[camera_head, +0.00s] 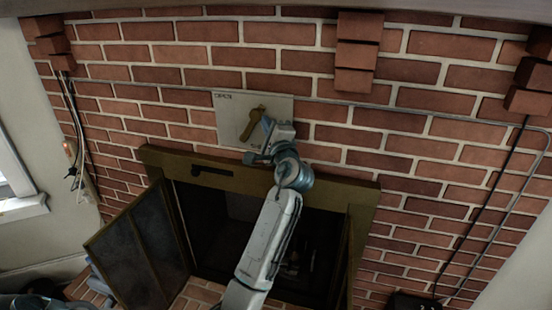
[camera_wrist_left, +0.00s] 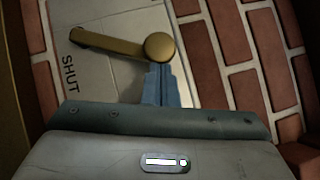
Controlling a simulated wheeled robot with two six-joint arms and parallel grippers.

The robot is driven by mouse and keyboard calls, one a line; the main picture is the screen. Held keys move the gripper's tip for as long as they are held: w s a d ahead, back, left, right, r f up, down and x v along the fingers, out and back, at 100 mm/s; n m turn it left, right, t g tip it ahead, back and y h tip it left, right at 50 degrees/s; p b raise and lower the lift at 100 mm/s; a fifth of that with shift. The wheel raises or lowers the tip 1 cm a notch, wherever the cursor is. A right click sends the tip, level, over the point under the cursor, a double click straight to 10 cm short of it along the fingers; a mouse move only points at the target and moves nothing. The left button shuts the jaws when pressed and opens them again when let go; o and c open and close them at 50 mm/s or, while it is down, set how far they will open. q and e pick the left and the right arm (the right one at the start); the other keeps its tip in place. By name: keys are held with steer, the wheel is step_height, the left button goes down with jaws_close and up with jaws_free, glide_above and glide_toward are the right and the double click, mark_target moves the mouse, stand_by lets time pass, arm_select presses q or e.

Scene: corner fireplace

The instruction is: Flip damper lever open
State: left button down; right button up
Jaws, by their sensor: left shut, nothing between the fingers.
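The damper plate (camera_head: 228,110) is a pale panel on the brick wall above the firebox, marked OPEN at its upper left. A brass damper lever (camera_head: 250,124) on it slants down and a little left from its round upper end. In the left wrist view the lever (camera_wrist_left: 105,43) runs left from a round knob, with its free end near the word SHUT (camera_wrist_left: 69,72). My left gripper (camera_head: 267,123) is shut and empty, just right of the lever. Its blue fingertips (camera_wrist_left: 160,70) are close by the round knob; I cannot tell if they touch.
The brass firebox frame (camera_head: 235,180) lies just below the plate, with a dark slotted handle (camera_head: 212,171). A mesh door (camera_head: 140,250) stands open at the left. Brick corbels (camera_head: 357,52) jut out above right. A thin conduit (camera_head: 420,112) crosses the wall.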

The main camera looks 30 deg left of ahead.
mark_target(255, 113)
arm_select(q)
steer(key=r+p, duration=0.1)
steer(key=a+r+n+g, duration=0.1)
steer(key=a+n+h+p, duration=0.1)
steer(key=shift+s+a+r+p, duration=0.25)
steer(key=shift+r+p, duration=0.05)
steer(key=shift+r, duration=0.1)
steer(key=shift+s+a+r+n+g, duration=0.1)
steer(key=shift+a+n+g, duration=0.25)
steer(key=shift+n+g, duration=0.05)
steer(key=shift+s+a+r+p, duration=0.1)
steer(key=shift+a+r+p, duration=0.1)
steer(key=shift+a+p, duration=0.4)
steer(key=shift+s+a+r+p, duration=0.1)
steer(key=shift+a+r+p, duration=0.1)
steer(key=shift+a+p, duration=0.35)
steer(key=shift+a, duration=0.1)
